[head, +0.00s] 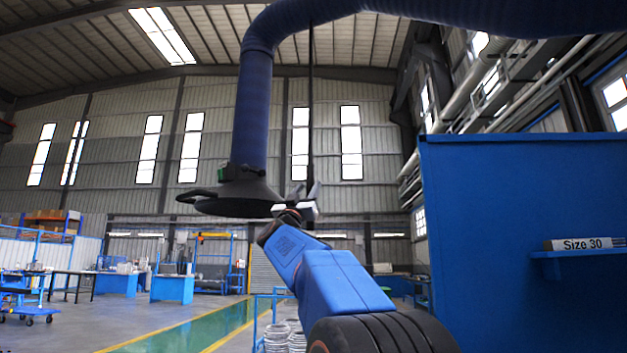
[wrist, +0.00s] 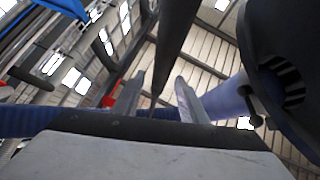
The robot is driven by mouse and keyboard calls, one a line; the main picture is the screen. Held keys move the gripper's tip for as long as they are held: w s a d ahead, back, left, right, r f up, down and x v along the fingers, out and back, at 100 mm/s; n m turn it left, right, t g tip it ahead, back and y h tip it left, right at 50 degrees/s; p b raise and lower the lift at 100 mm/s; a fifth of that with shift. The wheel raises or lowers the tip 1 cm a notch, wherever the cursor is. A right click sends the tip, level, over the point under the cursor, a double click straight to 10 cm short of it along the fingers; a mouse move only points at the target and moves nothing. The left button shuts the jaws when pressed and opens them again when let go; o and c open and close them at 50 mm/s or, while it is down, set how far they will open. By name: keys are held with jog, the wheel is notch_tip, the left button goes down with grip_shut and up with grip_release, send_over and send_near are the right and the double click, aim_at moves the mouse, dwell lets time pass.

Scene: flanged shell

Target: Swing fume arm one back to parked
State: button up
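The fume arm is a thick blue hose (head: 253,110) that comes across from the upper right and bends straight down. It ends in a dark round hood (head: 235,197) with a loop at its left side. My gripper (head: 306,190) is raised just right of the hood, apart from it in the head view. In the wrist view my gripper (wrist: 158,98) has its two fingers spread, with no part of the hood between them. The hood (wrist: 283,70) shows its grilled opening at the right there, with the blue hose (wrist: 228,100) behind it.
A dark pole (wrist: 174,45) lines up with the finger gap; I cannot tell its distance. A blue wall (head: 520,220) with a "Size 30" shelf (head: 585,253) stands at right. Blue benches (head: 172,288) and a green floor lane (head: 215,325) lie beyond.

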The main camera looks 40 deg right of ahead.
aim_at(313, 178)
jog(key=x, duration=0.6)
jog(key=shift+d+r, duration=0.3)
jog(key=shift+w, duration=0.1)
jog(key=shift+a, duration=0.1)
grip_shut()
